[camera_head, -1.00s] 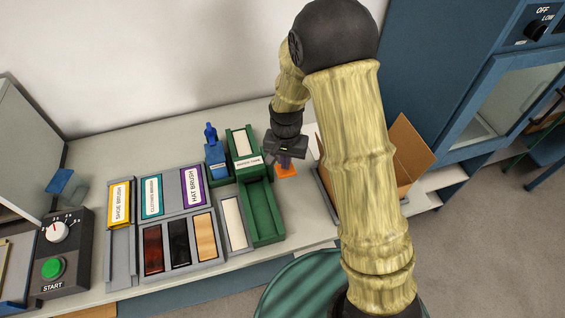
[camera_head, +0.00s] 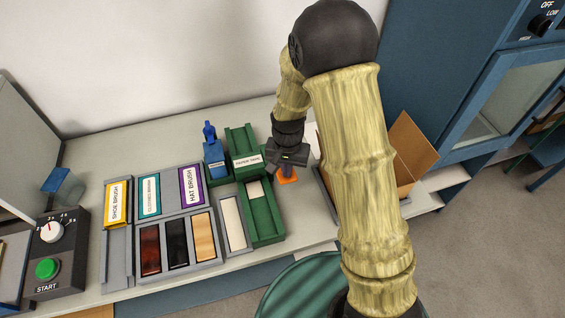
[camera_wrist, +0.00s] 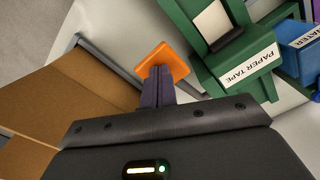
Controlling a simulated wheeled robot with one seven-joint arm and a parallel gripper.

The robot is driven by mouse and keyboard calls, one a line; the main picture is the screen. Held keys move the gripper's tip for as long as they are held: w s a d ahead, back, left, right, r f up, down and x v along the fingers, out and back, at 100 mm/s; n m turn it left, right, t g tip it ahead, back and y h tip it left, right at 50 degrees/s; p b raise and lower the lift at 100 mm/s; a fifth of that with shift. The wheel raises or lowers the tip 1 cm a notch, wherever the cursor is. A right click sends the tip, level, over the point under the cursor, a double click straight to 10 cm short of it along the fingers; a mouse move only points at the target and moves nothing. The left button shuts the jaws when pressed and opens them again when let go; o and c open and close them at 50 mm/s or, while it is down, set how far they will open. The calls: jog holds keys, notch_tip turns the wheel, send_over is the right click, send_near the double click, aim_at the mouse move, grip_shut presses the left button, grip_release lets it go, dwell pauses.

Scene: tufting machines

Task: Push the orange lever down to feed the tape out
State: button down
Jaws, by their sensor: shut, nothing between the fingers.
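The orange lever (camera_head: 287,176) shows at the right side of the green paper tape dispenser (camera_head: 264,222). In the wrist view the orange lever (camera_wrist: 163,62) is a flat plate right at my fingertips. My gripper (camera_head: 287,168) is shut and empty, and its fingers meet the lever from above. In the wrist view the closed dark fingers (camera_wrist: 157,75) overlap the lever's near edge. A pale piece of tape (camera_head: 255,189) lies in the dispenser's front channel, just past the "PAPER TAPE" label (camera_head: 247,161).
An open cardboard box (camera_head: 410,150) stands right of my gripper. A blue water bottle (camera_head: 214,153) stands left of the dispenser. A control box with a green START button (camera_head: 47,269) is at far left.

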aim_at(288, 179)
jog(key=shift+s+d+f+b, duration=0.1)
jog(key=shift+s+f+b, duration=0.15)
jog(key=shift+f, duration=0.2)
jog(key=shift+s+f+b, duration=0.15)
jog(key=shift+f+b, duration=0.1)
jog(key=shift+f, duration=0.25)
jog(key=shift+f, duration=0.15)
jog(key=shift+s+d+f+b, duration=0.1)
jog(key=shift+s+f+b, duration=0.05)
jog(key=shift+f+b, duration=0.7)
jog(key=shift+s+f+b, duration=0.1)
jog(key=shift+f+b, duration=0.5)
jog(key=shift+f, duration=0.3)
jog(key=shift+f, duration=0.1)
jog(key=shift+w+f+b, duration=0.1)
jog(key=shift+f+b, duration=0.2)
jog(key=shift+f, duration=0.1)
